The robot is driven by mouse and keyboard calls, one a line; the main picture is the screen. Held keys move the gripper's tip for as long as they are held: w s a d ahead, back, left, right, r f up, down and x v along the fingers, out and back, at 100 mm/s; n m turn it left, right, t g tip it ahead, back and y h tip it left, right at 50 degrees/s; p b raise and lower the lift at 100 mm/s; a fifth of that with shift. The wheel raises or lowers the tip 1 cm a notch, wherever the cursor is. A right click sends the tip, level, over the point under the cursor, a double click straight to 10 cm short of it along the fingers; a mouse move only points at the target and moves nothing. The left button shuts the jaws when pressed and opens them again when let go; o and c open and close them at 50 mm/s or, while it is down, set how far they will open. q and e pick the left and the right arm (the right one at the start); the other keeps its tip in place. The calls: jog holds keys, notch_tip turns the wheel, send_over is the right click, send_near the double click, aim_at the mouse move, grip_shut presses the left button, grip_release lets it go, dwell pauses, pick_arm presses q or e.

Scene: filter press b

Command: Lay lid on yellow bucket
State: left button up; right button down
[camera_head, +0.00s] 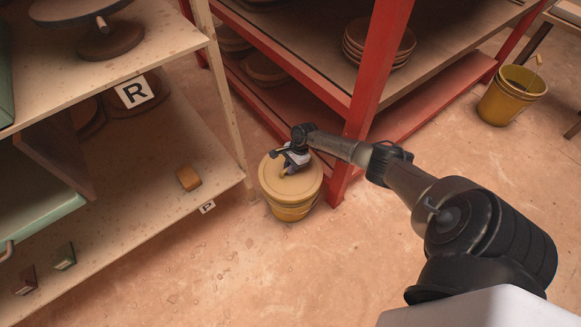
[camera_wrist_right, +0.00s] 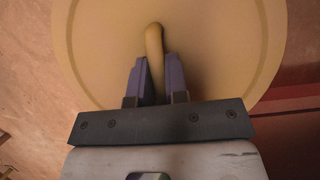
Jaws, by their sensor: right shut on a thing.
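The yellow bucket (camera_head: 293,211) stands on the floor between the wooden shelf and the red rack. The round yellow lid (camera_head: 305,187) is at the bucket's top and covers its opening in the head view; I cannot tell whether it touches the rim all round. My right gripper (camera_head: 288,170) is over the lid. In the right wrist view, the right gripper (camera_wrist_right: 155,75) is shut on the lid's raised handle (camera_wrist_right: 154,42), and the lid (camera_wrist_right: 215,50) fills most of the view. The bucket is hidden there. My left gripper is not in view.
A second yellow bucket (camera_head: 508,97) stands open at the back right. The red rack (camera_head: 362,90) rises close behind the lidded bucket. The wooden shelf (camera_head: 170,140) is at left, with a small orange block (camera_head: 189,178) on it. The floor in front is clear.

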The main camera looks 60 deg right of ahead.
jog(key=shift+f, duration=0.1)
dwell(0.4)
dwell(0.5)
jog(key=shift+f+b, duration=0.2)
jog(key=shift+b, duration=0.3)
jog(key=shift+f, duration=0.15)
dwell(0.8)
jog(key=c, duration=1.1)
grip_release()
jog(key=shift+o, duration=0.2)
jog(key=shift+o, duration=0.4)
jog(key=o, duration=0.4)
